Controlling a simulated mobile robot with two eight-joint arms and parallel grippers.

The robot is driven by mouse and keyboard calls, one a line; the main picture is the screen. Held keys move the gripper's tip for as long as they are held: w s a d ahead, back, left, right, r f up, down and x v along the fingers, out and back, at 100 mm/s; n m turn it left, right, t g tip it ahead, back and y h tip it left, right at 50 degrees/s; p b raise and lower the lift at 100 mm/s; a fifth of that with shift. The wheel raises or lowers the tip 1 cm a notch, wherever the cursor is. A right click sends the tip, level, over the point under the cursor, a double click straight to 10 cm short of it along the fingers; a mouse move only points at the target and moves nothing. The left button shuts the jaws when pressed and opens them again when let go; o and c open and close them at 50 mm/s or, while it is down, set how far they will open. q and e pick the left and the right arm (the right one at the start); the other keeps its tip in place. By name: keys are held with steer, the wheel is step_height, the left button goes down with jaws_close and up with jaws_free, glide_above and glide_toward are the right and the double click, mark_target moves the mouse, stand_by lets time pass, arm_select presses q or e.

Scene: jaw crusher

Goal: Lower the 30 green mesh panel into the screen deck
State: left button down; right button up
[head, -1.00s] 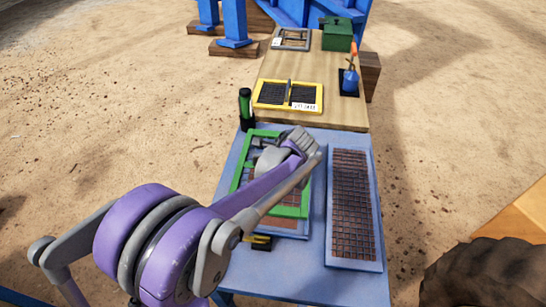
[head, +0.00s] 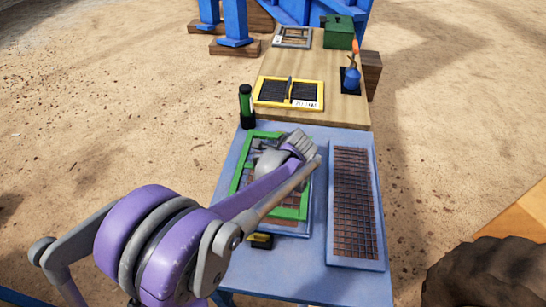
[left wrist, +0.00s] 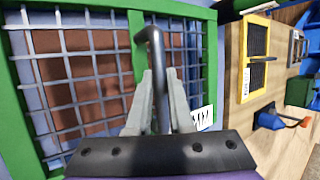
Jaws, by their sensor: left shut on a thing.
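The green-framed mesh panel (head: 290,212) lies almost flat over the left bay of the blue screen deck (head: 318,278). In the left wrist view, its green frame (left wrist: 211,65) surrounds a grey wire grid, with brown showing through the openings. A white label is on its edge, only partly readable. My left gripper (left wrist: 160,76) is shut on the panel's grey bent handle (left wrist: 155,42). In the head view, my arm covers much of the panel. I cannot tell whether the panel touches the deck all round. My right gripper is not in view.
A brown mesh section (head: 352,200) fills the deck's right bay. A black-and-green cylinder (head: 246,105) stands at the deck's far left corner. Beyond, a wooden table holds a yellow-framed panel (head: 288,94), a blue-and-orange tool (head: 351,76), a grey frame (head: 292,37) and a green box (head: 338,33).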

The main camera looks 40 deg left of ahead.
arm_select(q)
steer(key=shift+f+b, duration=2.55)
steer(key=shift+f, duration=1.1)
steer(key=c, duration=0.7)
jaws_free()
steer(key=p+v, duration=0.1)
steer(key=v, duration=1)
steer(key=shift+s+d, duration=0.1)
